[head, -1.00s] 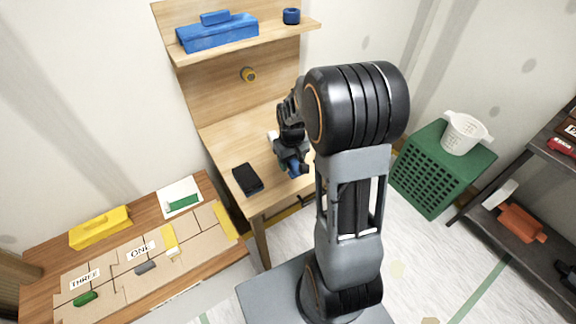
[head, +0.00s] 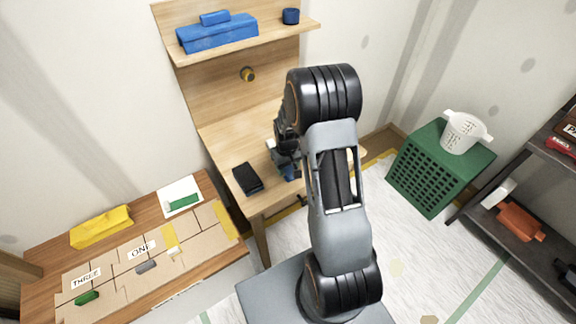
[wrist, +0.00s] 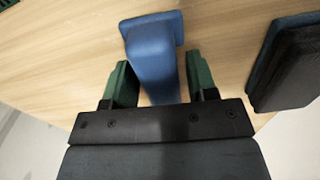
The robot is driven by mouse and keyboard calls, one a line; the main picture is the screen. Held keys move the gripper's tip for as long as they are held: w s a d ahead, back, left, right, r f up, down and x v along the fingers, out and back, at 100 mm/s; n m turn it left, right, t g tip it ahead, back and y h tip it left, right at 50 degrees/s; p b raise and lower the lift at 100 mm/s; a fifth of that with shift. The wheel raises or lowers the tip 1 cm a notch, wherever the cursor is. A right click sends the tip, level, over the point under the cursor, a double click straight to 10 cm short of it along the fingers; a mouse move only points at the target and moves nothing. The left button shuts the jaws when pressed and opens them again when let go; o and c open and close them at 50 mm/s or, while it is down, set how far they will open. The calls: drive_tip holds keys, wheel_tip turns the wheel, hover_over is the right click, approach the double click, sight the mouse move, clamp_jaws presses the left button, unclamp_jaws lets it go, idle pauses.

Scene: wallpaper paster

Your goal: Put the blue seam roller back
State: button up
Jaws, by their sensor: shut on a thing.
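The blue seam roller (wrist: 152,55) is between the two green fingers of my gripper (wrist: 158,75) in the wrist view. It has a wider, darker blue end away from the gripper. My gripper is shut on it, over the wooden desk top (wrist: 60,40). In the head view, my gripper (head: 287,163) is low over the desk, with a bit of the blue roller (head: 291,172) showing below it. My arm hides part of the desk. Whether the roller touches the desk is unclear.
A black block (head: 246,178) lies on the desk left of my gripper, and close by on the right in the wrist view (wrist: 288,65). A shelf (head: 270,43) above holds a blue box (head: 217,33) and a blue cup (head: 291,16). A green crate (head: 435,175) stands right.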

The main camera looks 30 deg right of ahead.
drive_tip(key=shift+f+b, duration=0.3)
drive_tip(key=shift+f, duration=0.05)
drive_tip(key=o, duration=1)
drive_tip(key=shift+o, duration=0.2)
drive_tip(key=shift+r, duration=0.1)
wheel_tip(320, 180, up, 14)
drive_tip(key=s+a+r+t, duration=0.1)
drive_tip(key=s+a+r, duration=0.2)
drive_tip(key=s, duration=0.2)
drive_tip(key=s+a+r+t+p, duration=0.1)
drive_tip(key=s+a+r, duration=0.2)
drive_tip(key=s, duration=0.3)
drive_tip(key=s+a+r+t+p, duration=0.1)
drive_tip(key=s+a+r, duration=0.2)
drive_tip(key=s, duration=0.2)
drive_tip(key=shift+s+a+r+t, duration=0.2)
drive_tip(key=shift+s+r+t, duration=0.1)
drive_tip(key=shift+r, duration=0.1)
